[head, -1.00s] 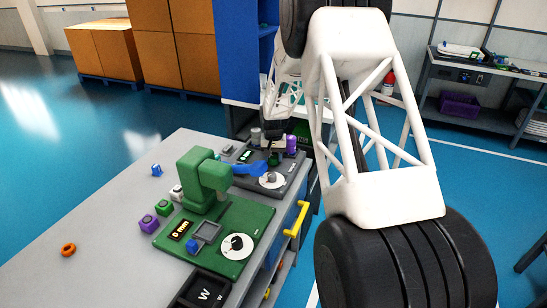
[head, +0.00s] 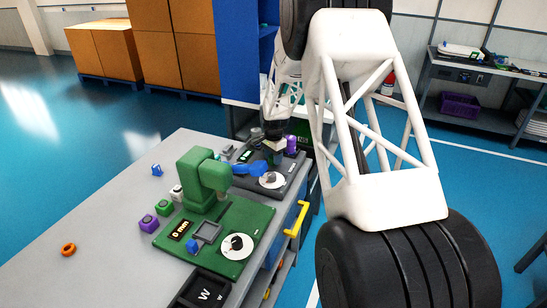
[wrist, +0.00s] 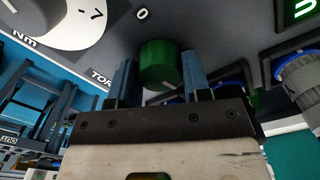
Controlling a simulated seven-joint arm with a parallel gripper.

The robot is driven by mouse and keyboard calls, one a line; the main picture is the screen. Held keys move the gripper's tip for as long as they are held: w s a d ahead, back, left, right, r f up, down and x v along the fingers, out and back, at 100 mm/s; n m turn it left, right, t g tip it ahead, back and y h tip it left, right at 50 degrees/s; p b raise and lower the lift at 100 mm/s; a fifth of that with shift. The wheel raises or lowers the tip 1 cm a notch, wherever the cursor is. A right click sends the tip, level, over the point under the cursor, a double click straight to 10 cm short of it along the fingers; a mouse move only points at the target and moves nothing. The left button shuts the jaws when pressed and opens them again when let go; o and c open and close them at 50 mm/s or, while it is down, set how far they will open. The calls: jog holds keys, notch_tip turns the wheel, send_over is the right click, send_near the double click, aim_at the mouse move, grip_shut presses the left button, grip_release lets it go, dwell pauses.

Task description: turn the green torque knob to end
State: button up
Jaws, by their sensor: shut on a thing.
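The green torque knob (wrist: 160,62) shows in the wrist view, on a dark grey panel. My gripper (wrist: 160,78) has its two blue fingers on either side of the knob and is shut on it. In the head view my gripper (head: 271,150) is at the dark grey test station at the far end of the bench, and it largely hides the knob there. A large white dial (wrist: 50,22) with "Nm" and numbers lies left of the knob in the wrist view. Part of a "TOR..." label shows beside the left finger.
A green press-like station (head: 215,225) with its own white dial stands nearer on the grey bench (head: 120,215). A blue lever (head: 250,168) reaches toward the dark station. A grey round knob (wrist: 300,78) is right of my gripper. Small coloured blocks lie at left.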

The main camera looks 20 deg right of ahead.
jog(key=shift+m, duration=0.3)
jog(key=o, duration=0.9)
jog(key=shift+r, duration=3.95)
